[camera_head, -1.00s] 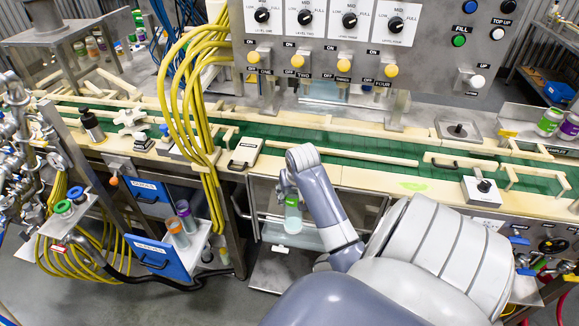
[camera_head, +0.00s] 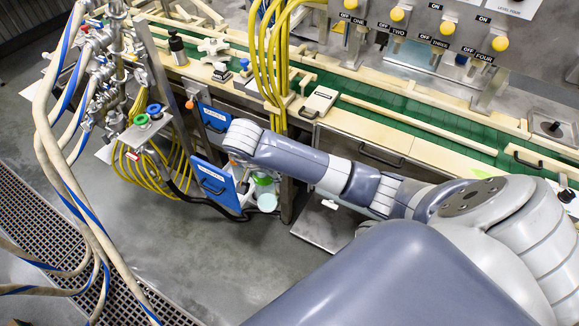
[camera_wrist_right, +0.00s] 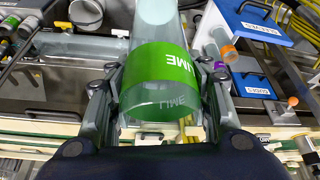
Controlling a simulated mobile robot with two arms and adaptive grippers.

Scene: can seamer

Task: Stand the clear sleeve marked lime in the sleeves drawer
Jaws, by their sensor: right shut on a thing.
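The clear sleeve (camera_wrist_right: 160,80) with a green band reading LIME is between the fingers of my right gripper (camera_wrist_right: 157,95), which is shut on it. In the head view the sleeve (camera_head: 266,200) hangs below the gripper, just right of the open sleeves drawer. The drawer's blue front (camera_head: 214,181) shows there; my arm hides much of its inside. In the wrist view the blue front (camera_wrist_right: 262,22) is at top right, with sleeves banded orange (camera_wrist_right: 229,53) and purple (camera_wrist_right: 222,74) beside it. My left gripper is not in view.
Another blue-fronted drawer (camera_head: 213,118) is behind the sleeves drawer. Yellow hoses (camera_head: 272,60) hang close behind my right gripper. A valve stand (camera_head: 145,130) is to the left.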

